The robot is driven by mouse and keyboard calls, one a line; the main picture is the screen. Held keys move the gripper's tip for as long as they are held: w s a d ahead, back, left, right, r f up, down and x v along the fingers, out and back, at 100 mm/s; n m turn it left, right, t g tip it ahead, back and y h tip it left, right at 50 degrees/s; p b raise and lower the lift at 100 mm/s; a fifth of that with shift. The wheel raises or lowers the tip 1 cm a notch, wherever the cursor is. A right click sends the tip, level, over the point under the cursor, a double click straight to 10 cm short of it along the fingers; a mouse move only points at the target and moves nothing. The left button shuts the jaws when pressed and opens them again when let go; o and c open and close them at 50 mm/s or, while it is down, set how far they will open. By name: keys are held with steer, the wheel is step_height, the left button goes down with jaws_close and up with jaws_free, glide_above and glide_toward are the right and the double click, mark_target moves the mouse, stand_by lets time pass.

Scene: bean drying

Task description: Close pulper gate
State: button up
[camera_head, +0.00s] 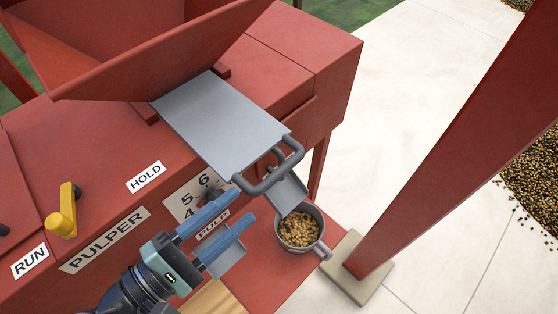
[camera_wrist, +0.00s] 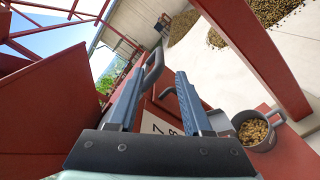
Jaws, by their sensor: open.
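The pulper gate (camera_head: 222,122) is a flat grey plate sticking out from under the red hopper (camera_head: 170,60), with a bar handle (camera_head: 270,172) at its outer end. My gripper (camera_head: 222,230) is open and empty, with blue fingers, just left of and below the handle in the head view. In the wrist view the fingers (camera_wrist: 155,95) point up the picture and part of the grey handle (camera_wrist: 152,68) shows beside the left finger. I cannot tell whether they touch. Much of the gate is hidden in the wrist view.
A grey pot (camera_head: 300,232) of beans stands on a red shelf (camera_head: 262,268) below a grey spout (camera_head: 287,192). A yellow lever (camera_head: 64,212) sits by the RUN label. A red post (camera_head: 450,150) rises at right. Bean piles (camera_head: 535,180) lie on the pale floor.

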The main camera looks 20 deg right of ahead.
mark_target(302, 156)
steer(key=x, duration=1)
steer(key=shift+w+d, duration=0.2)
steer(key=shift+d, duration=0.15)
steer(key=shift+f, duration=0.1)
jaws_close()
steer(key=shift+f, duration=0.1)
